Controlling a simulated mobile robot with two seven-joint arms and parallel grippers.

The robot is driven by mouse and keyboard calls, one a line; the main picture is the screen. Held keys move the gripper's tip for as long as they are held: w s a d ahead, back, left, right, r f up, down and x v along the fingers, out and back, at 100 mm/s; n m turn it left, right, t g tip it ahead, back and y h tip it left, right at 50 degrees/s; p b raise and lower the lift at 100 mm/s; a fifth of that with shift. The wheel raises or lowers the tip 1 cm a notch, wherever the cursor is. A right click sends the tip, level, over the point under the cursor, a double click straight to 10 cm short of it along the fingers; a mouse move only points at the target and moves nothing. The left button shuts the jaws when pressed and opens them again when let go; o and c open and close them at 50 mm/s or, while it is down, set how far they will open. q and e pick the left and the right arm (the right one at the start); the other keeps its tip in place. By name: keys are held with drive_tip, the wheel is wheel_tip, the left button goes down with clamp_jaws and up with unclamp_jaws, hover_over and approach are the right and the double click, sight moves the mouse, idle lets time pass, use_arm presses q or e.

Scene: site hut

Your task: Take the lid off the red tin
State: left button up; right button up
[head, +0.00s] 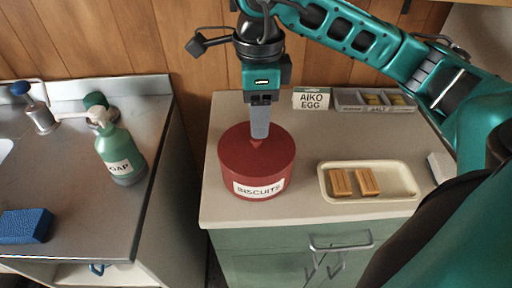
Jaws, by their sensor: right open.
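The red tin (270,185) with a "BISCUITS" label stands upright near the left end of the counter. Its red lid (233,150) sits on top, with a small knob (256,143) at the middle. My right gripper (260,134) points straight down over the lid, with its fingertips right at the knob. It is open; its fingers line up in this view, so the gap does not show. I cannot tell whether a finger touches the knob. My left gripper is not in view.
A cream tray (397,182) with two wafer-like bars is right of the tin. Behind are an "AIKO EGG" box (311,98) and a grey divided tray (347,101). A green soap bottle (122,155) and blue sponge (25,225) are on the sink unit, across a gap.

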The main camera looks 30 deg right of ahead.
sight(256, 145)
drive_tip(key=shift+w+d+f, duration=0.1)
drive_tip(key=shift+w+f, duration=0.1)
drive_tip(key=shift+f, duration=1.35)
drive_tip(key=shift+w+f, duration=0.2)
drive_tip(key=shift+f, duration=1.3)
drive_tip(key=shift+c, duration=0.3)
clamp_jaws()
